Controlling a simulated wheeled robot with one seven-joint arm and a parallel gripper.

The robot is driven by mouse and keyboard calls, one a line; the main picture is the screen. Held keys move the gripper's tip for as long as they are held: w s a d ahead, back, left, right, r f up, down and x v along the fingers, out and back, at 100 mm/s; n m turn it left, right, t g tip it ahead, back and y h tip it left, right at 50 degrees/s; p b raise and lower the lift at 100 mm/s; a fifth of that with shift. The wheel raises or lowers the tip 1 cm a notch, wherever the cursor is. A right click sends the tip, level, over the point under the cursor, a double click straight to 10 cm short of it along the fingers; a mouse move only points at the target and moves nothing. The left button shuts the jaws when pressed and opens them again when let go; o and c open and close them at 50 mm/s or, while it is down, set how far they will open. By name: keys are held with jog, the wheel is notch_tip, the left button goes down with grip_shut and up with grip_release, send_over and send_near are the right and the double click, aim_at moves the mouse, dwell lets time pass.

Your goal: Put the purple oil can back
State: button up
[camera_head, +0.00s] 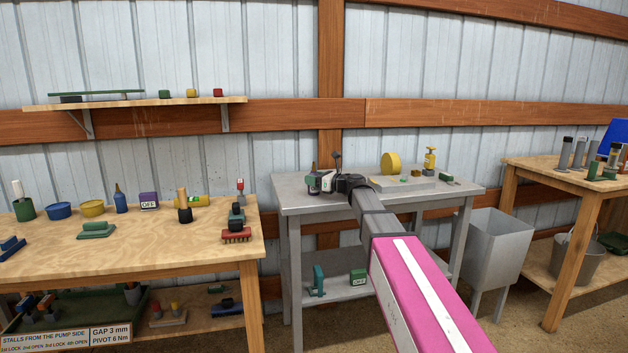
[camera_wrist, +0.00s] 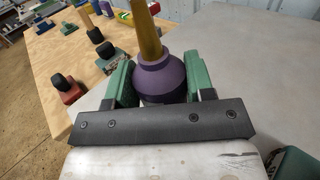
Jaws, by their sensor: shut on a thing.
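The purple oil can (camera_wrist: 162,78), with a tall yellow-brown spout, stands between the two green fingers of my gripper (camera_wrist: 163,88) in the wrist view. My gripper is shut on it; the front bar of the gripper hides its lower part. In the head view my gripper (camera_head: 322,183) is at the left end of the grey metal table (camera_head: 345,205), and the can (camera_head: 313,170) shows only as a small dark shape with a spout. I cannot tell whether the can touches the tabletop.
A yellow disc (camera_head: 390,163) and yellow bottle (camera_head: 430,159) stand at the back of the metal table. A grey bin (camera_head: 495,250) stands right.

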jog(key=shift+f, duration=0.1)
jog(key=o, duration=1.1)
jog(key=shift+s+d, duration=0.1)
jog(key=shift+d, duration=0.1)
jog(key=v, duration=1.1)
jog(key=shift+s+d, duration=0.15)
jog(key=shift+d, duration=0.15)
